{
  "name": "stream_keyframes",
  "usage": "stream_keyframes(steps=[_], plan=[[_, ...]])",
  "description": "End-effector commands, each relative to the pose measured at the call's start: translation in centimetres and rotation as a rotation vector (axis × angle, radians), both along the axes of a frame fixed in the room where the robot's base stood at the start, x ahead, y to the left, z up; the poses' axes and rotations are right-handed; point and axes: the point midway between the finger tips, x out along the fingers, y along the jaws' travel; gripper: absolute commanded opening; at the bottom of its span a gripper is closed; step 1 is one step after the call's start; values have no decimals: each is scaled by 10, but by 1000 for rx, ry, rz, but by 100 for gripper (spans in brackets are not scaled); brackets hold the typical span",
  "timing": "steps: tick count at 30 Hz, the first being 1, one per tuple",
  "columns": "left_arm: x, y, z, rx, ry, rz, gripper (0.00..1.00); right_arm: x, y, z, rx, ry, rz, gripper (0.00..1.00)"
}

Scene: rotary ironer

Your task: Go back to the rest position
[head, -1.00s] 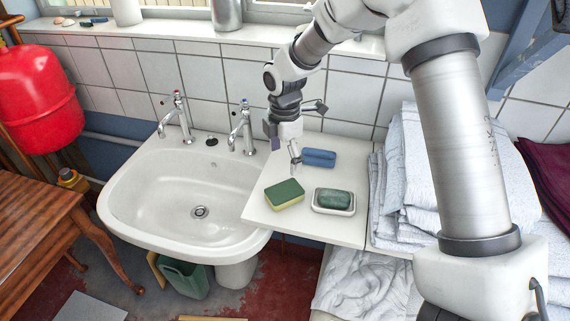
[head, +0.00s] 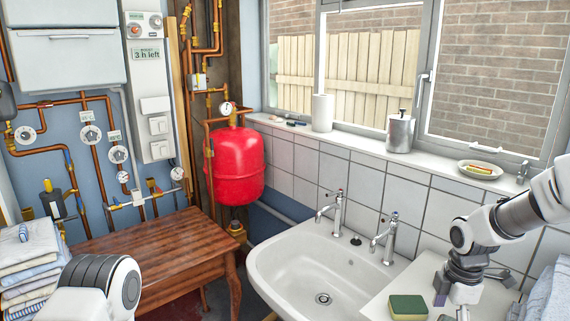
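My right arm comes in from the right edge. Its gripper (head: 468,288) points down over the white counter beside the sink, with its fingers spread apart. I see no task object held in it, though its lower part is partly hard to make out. A white and grey link of my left arm shows at the bottom left, but the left gripper is out of view.
A green and yellow sponge (head: 408,307) lies on the counter beside the white sink (head: 283,262) and its taps. A wooden table (head: 165,258), folded cloths (head: 28,262) and a red tank (head: 237,165) are to the left. A dispenser (head: 400,132) stands on the sill.

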Motion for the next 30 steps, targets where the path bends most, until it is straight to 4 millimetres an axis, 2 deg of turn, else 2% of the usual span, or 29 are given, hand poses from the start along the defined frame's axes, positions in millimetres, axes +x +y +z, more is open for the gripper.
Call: stream_keyframes(steps=[1, 5, 11, 17, 20, 23, 24, 26, 27, 28, 30], plan=[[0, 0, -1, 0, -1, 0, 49, -5, 0, -17, -1, 34, 2, 91], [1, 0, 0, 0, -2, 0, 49, -19, 4, -49, -13, 107, 12, 91], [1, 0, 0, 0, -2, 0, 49, -60, 13, -101, -20, 255, 33, 91], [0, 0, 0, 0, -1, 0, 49, -126, 33, -165, -12, 403, 24, 91], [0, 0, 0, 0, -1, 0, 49, -178, 49, -206, -14, 468, -57, 91], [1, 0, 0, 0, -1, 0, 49, -249, 69, -248, -39, 509, -254, 91], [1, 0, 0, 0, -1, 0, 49, -280, 77, -262, -60, 506, -377, 91], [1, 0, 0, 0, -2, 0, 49, -317, 86, -274, -94, 463, -599, 91], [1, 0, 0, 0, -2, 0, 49, -328, 90, -277, -109, 408, -752, 91], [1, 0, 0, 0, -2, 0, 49, -332, 91, -278, -115, 357, -865, 91], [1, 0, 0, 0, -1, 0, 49, -323, 90, -275, -96, 220, -1118, 91]])
